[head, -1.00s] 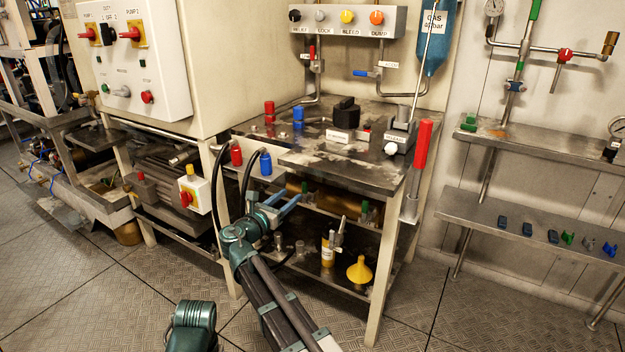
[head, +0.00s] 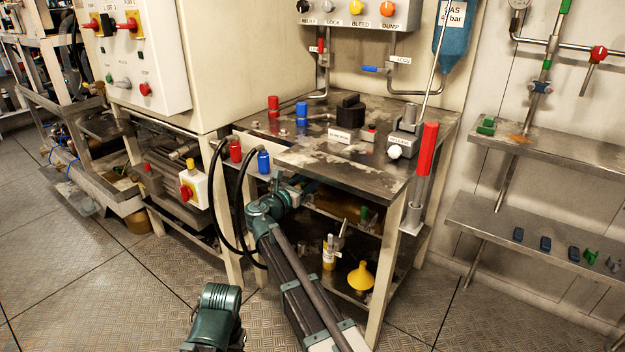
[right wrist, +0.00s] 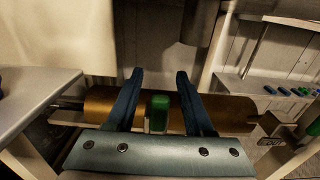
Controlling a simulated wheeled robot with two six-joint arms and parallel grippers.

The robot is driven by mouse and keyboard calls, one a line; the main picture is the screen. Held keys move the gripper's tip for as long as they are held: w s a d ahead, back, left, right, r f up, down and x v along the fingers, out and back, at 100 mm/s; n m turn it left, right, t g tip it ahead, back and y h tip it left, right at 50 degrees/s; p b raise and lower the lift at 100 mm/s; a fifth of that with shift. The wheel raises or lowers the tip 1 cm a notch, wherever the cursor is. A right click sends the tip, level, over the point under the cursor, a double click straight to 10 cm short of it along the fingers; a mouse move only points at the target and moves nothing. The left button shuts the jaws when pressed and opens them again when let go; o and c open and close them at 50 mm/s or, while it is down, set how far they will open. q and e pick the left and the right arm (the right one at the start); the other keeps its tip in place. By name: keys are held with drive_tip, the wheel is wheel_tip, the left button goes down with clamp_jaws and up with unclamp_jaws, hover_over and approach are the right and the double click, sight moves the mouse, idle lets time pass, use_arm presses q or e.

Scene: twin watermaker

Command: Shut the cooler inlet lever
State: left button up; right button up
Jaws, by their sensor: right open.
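A brass cooler cylinder (right wrist: 221,112) lies across the right wrist view under the steel bench. A green lever (right wrist: 159,110) stands at its middle, between my right gripper's fingers (right wrist: 157,78). The two blue fingers are spread, with gaps on both sides of the lever; I cannot tell how deep it sits between them. No inlet label shows beside it. In the head view my right gripper (head: 292,190) reaches under the bench's front edge, its fingertips mostly hidden.
The steel bench top (head: 300,160) overhangs my right gripper. Black hoses (head: 240,205) hang to its left. The lower shelf holds a yellow funnel (head: 361,276) and a yellow bottle (head: 329,253). The floor in front is clear.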

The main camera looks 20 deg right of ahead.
clamp_jaws()
idle(1.3)
